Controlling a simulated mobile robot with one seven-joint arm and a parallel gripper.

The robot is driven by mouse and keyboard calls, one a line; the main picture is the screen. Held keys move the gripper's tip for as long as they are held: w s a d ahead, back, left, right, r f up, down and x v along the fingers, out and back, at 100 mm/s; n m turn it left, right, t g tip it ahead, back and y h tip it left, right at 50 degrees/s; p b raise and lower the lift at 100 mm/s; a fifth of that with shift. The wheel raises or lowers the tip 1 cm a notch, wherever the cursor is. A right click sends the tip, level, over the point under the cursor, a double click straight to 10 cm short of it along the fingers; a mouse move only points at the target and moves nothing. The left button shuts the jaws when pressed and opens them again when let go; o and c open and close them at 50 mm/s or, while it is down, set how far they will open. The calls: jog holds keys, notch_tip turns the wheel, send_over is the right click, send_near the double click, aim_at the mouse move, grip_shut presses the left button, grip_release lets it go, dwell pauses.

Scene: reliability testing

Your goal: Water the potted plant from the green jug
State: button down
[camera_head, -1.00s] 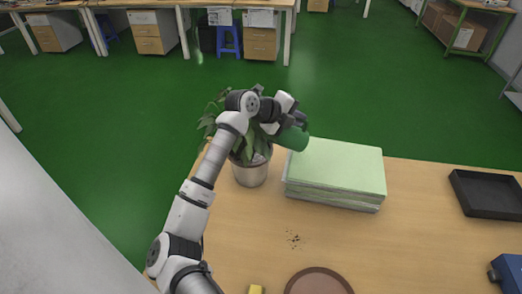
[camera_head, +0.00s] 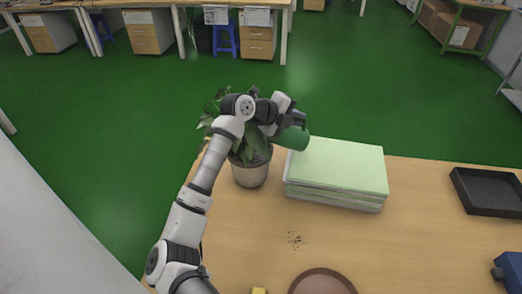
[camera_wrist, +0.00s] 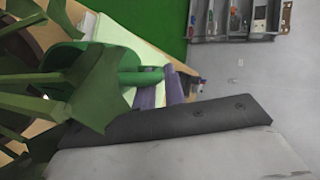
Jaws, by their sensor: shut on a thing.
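The potted plant (camera_head: 250,173) stands in a light pot at the table's far left edge, its leaves partly hidden behind my arm. Large leaves of the plant (camera_wrist: 95,95) cover part of the jug there.
A stack of pale green folders or boxes (camera_head: 338,168) lies right of the plant. A brown round plate (camera_head: 322,282), dark crumbs (camera_head: 296,239), a black tray (camera_head: 488,190) and a blue object (camera_head: 508,271) are on the table. The middle of the table is mostly clear.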

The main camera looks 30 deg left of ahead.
jog(key=shift+s+a, duration=0.15)
jog(key=shift+s, duration=0.05)
dwell(1.1)
jog(key=shift+a+r, duration=0.1)
